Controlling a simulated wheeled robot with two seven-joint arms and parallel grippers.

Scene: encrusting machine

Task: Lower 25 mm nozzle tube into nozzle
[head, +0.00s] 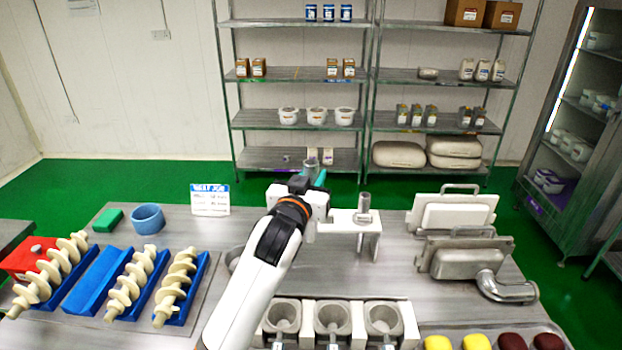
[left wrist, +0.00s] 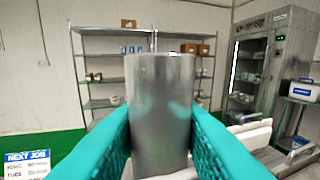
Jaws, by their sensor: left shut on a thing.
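My left gripper (head: 318,180), with teal fingers, is shut on a grey metal tube (left wrist: 162,115). In the left wrist view the tube stands upright between the two fingers (left wrist: 160,140). In the head view its top (head: 311,166) shows just above the fingers, and the rest is hidden by the gripper. A white stand (head: 345,228) is beside and below the gripper. Another metal tube (head: 364,203) stands upright at its right end. The nozzle cannot be told apart for certain; my wrist hides the stand's left end. My right gripper is not in view.
Metal housings with a pipe elbow (head: 465,262) stand on the table at right. Grey hoppers (head: 333,320) line the front. Shelves (head: 295,120) stand behind.

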